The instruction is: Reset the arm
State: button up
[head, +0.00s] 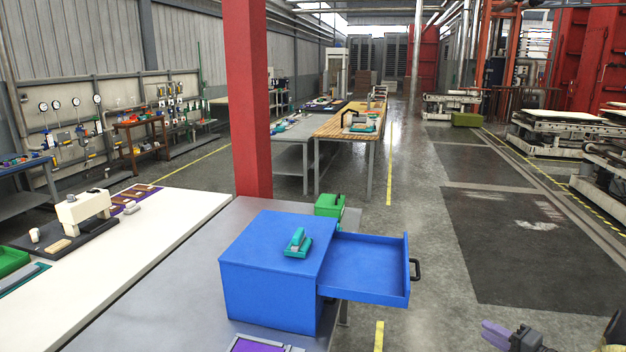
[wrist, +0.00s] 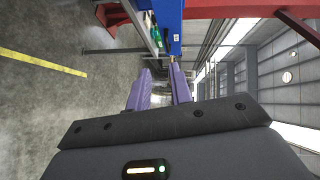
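My gripper (head: 488,331) is at the bottom right of the head view, low and to the right of the blue drawer box, over the floor. It is clear of the box and of the drawer. In the wrist view its two purple fingers (wrist: 160,69) stand apart with a gap between them and nothing held. The blue drawer box (head: 268,282) stands on the grey table, with its drawer (head: 368,266) pulled out to the right. The drawer looks empty and has a black handle (head: 415,269).
A teal stapler-like object (head: 298,243) lies on the box, and a green box (head: 329,205) stands behind it. A red column (head: 247,100) rises behind the grey table (head: 160,300). Open floor (head: 440,320) lies right of the drawer.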

jog(key=w+a+r+n+g+h, duration=0.2)
jog(key=w+a+r+n+h, duration=0.1)
jog(key=w+a+h, duration=0.4)
jog(key=s+a+r+n+g, duration=0.1)
jog(key=s+a+n+g, duration=0.15)
jog(key=a, duration=0.55)
jog(key=s+a+n+g, duration=0.2)
jog(key=s+a+g, duration=0.1)
jog(key=s+a, duration=0.5)
jog(key=s+a+n+g, duration=0.3)
jog(key=s+a, duration=0.6)
jog(key=s, duration=0.5)
jog(key=shift+s+f+g, duration=0.35)
jog(key=shift+f+g, duration=0.1)
jog(key=shift+g, duration=0.3)
jog(key=shift+n, duration=0.25)
